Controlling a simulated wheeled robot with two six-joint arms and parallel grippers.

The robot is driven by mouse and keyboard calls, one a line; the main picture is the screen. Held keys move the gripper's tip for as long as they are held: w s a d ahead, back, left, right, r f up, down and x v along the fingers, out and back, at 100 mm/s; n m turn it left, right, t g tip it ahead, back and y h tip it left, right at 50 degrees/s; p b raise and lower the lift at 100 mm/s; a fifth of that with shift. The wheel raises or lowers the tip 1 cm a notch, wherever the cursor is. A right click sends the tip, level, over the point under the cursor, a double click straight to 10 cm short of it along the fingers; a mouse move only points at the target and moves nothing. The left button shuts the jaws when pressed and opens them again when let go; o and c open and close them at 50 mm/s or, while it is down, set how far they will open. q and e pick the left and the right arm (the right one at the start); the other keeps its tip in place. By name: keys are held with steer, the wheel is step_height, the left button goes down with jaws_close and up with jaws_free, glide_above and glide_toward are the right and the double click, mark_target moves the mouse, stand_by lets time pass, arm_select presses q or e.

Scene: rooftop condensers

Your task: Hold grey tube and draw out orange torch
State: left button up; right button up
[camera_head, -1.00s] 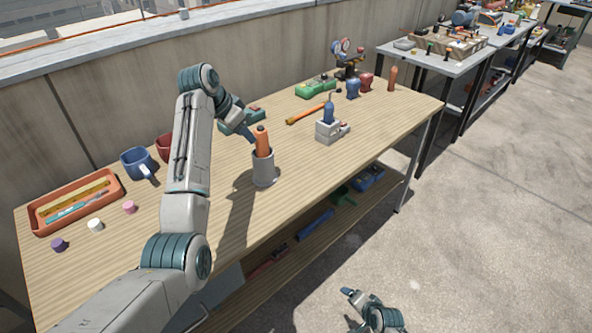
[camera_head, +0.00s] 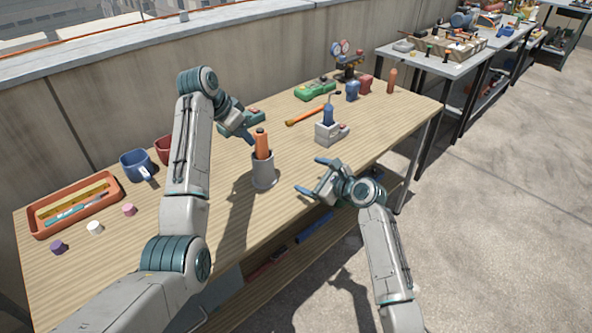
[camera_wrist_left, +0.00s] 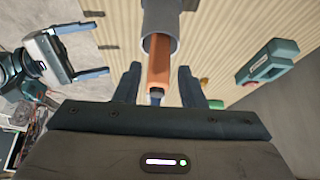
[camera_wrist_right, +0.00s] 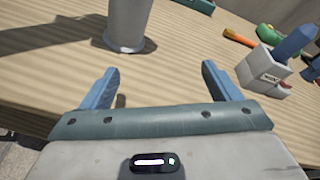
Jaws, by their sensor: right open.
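The grey tube (camera_head: 263,176) stands upright on the wooden table. The orange torch (camera_head: 262,147) sits in it with its upper part and dark end sticking out. My left gripper (camera_head: 249,137) is at the torch's top; in the left wrist view its open fingers lie on either side of the torch (camera_wrist_left: 159,64), with gaps showing. My right gripper (camera_head: 309,176) is open and empty, to the right of the tube at the table's front edge. In the right wrist view the tube's lower part (camera_wrist_right: 128,22) shows ahead of the fingers, its top cut off.
A grey block with a blue-handled tool (camera_head: 328,131) stands right of the tube. An orange-handled tool (camera_head: 303,115) lies behind. Blue mug (camera_head: 138,163) and orange tray (camera_head: 75,204) are at left. Table between right gripper and tube is clear.

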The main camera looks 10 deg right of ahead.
mark_target(272, 169)
steer(key=a+g, duration=0.1)
steer(key=a+r+m+g+y, duration=0.1)
steer(key=a, duration=0.1)
steer(key=w+a+g+y, duration=0.1)
steer(key=shift+a+r+m, duration=0.3)
steer(key=shift+r+m, duration=0.1)
steer(key=shift+w+a, duration=0.1)
steer(key=shift+a, duration=0.1)
steer(key=shift+g, duration=0.3)
steer(key=x, duration=1)
steer(key=shift+w+a+f, duration=0.1)
steer(key=shift+w, duration=0.05)
steer(key=shift+c, duration=0.4)
steer(key=c, duration=1)
